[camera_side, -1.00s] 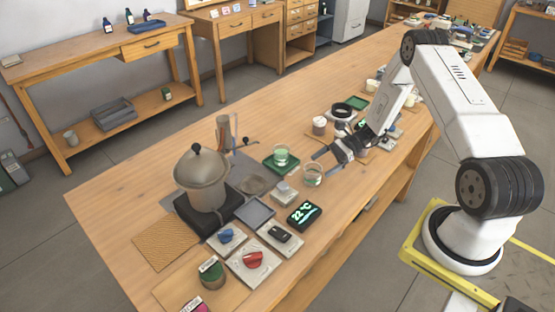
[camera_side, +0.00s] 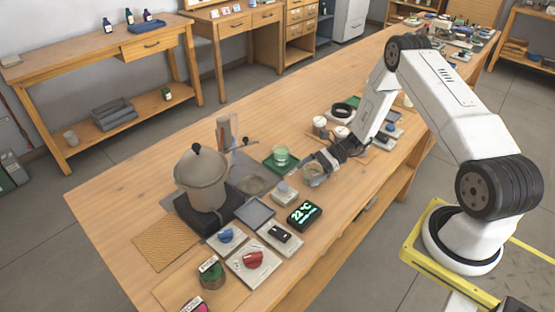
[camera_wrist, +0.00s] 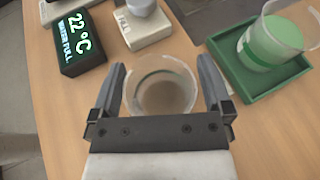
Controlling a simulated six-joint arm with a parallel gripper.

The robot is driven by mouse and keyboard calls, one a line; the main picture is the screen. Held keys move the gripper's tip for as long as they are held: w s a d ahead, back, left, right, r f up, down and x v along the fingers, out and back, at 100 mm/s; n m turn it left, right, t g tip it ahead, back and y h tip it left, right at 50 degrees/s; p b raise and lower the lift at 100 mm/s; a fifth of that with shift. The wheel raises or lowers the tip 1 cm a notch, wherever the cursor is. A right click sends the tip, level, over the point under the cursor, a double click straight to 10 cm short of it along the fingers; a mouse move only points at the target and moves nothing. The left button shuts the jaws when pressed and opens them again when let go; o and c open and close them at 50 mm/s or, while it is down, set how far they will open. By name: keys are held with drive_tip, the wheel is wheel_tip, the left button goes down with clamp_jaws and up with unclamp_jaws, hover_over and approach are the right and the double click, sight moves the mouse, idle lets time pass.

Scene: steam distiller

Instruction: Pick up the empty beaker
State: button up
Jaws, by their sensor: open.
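The empty beaker (camera_side: 313,171) is a clear glass that stands on the wooden table, right of the green tray. In the wrist view the empty beaker (camera_wrist: 161,88) sits between the two fingers of my gripper (camera_wrist: 165,85). A finger lies on each side of it, with a narrow gap visible at the left and right. My gripper (camera_side: 318,162) is open and reaches around the beaker in the side view. The near part of the beaker's base is hidden by the gripper body in the wrist view.
A second beaker with green liquid (camera_wrist: 268,45) stands in a green tray (camera_wrist: 225,54) just right of my gripper. A display reading 22 °C (camera_side: 304,215) and a small button box (camera_wrist: 142,28) are close by. A metal pot (camera_side: 201,185) stands further left on a dark base.

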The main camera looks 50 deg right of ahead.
drive_tip(key=c, duration=1.2)
drive_tip(key=shift+o, duration=0.2)
drive_tip(key=shift+r, duration=0.1)
drive_tip(key=shift+r, duration=1.05)
drive_tip(key=s+a+r, duration=0.3)
drive_tip(key=s+r, duration=0.7)
drive_tip(key=s, duration=0.3)
drive_tip(key=shift+s+r, duration=0.35)
